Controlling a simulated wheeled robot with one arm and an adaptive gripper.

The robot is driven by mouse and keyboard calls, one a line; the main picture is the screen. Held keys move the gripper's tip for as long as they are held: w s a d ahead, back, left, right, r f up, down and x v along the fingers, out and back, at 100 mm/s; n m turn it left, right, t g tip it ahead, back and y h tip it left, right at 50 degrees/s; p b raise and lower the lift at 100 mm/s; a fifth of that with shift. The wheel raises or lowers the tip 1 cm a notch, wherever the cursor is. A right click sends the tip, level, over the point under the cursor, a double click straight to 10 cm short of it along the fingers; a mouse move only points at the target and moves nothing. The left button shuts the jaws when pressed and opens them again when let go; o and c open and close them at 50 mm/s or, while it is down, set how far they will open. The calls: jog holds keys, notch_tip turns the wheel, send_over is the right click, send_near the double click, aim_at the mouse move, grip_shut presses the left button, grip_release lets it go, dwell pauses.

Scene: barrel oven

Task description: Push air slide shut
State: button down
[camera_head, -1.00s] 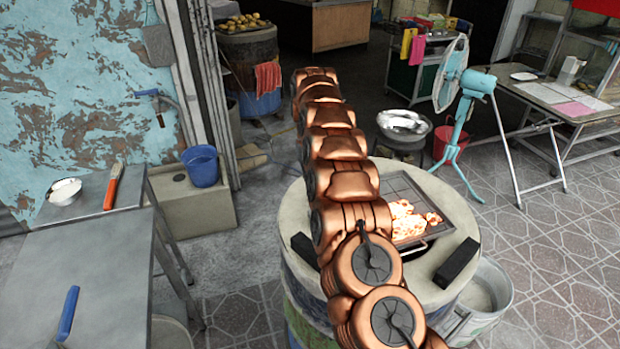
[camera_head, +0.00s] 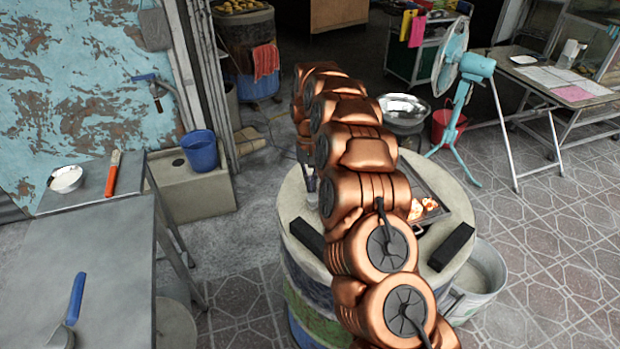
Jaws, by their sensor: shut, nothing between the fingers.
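The barrel oven (camera_head: 292,196) stands in the middle of the camera_head view, with a pale round top and worn blue and green sides. I cannot make out the air slide; my copper arm covers much of the oven's top and front. My gripper (camera_head: 311,186) shows only in small part, as a narrow grey shape pointing down at the left of my arm, over the back left of the oven top. Its fingers look shut and empty. I cannot tell whether it touches anything.
A dark tray (camera_head: 432,178) with glowing orange contents lies on the oven top, partly behind my arm. Black blocks (camera_head: 452,247) (camera_head: 307,238) sit on either side. A metal bucket (camera_head: 482,282) stands at right, a grey table (camera_head: 105,250) at left. Tiled floor is open at right.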

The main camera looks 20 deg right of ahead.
aim_at(315, 195)
jog(key=shift+s, duration=0.25)
dwell(0.4)
jog(key=shift+s+d+f+b, duration=0.1)
jog(key=shift+s+f+b, duration=0.1)
jog(key=shift+s+b, duration=1.2)
jog(key=shift+s+r+b, duration=0.15)
jog(key=shift+s+b, duration=0.4)
jog(key=shift+s, duration=0.9)
jog(key=v, duration=1.1)
jog(key=s+a+r+n, duration=0.15)
jog(key=s+r, duration=0.35)
jog(key=s, duration=0.5)
jog(key=s+f, duration=0.3)
jog(key=s, duration=1.2)
jog(key=s+f+t, duration=0.1)
jog(key=s+f, duration=0.1)
jog(key=s, duration=1.4)
jog(key=shift+d+f, duration=0.2)
jog(key=shift+f, duration=0.2)
